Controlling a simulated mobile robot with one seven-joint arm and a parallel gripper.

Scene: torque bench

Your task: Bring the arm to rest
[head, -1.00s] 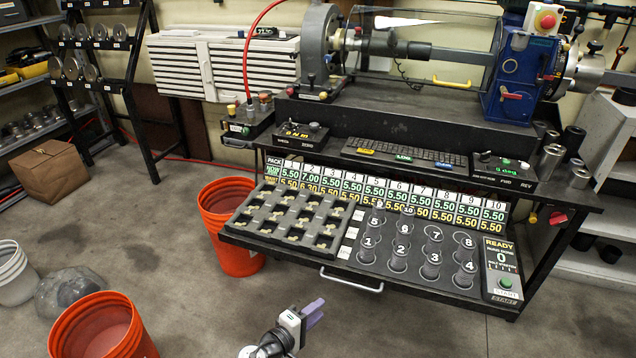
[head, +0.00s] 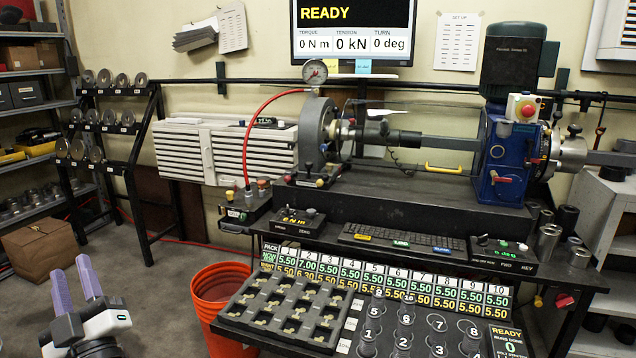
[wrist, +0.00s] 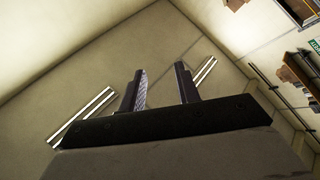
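My gripper (head: 77,281) is at the lower left of the head view, raised with its two purple-grey fingers pointing up. The fingers are apart with nothing between them. In the wrist view my gripper (wrist: 162,90) also shows two separate fingers with a bare gap, pointing at the ceiling (wrist: 110,70). It is left of the bench and the orange bucket (head: 222,285) and touches nothing that I can see.
The torque bench (head: 400,205) fills the centre and right, with a parts tray (head: 262,322) and numbered round slots (head: 405,318) at its front. A brown box (head: 38,245) sits by shelves at the left. A monitor (head: 352,30) reads READY. Grey floor lies between box and bucket.

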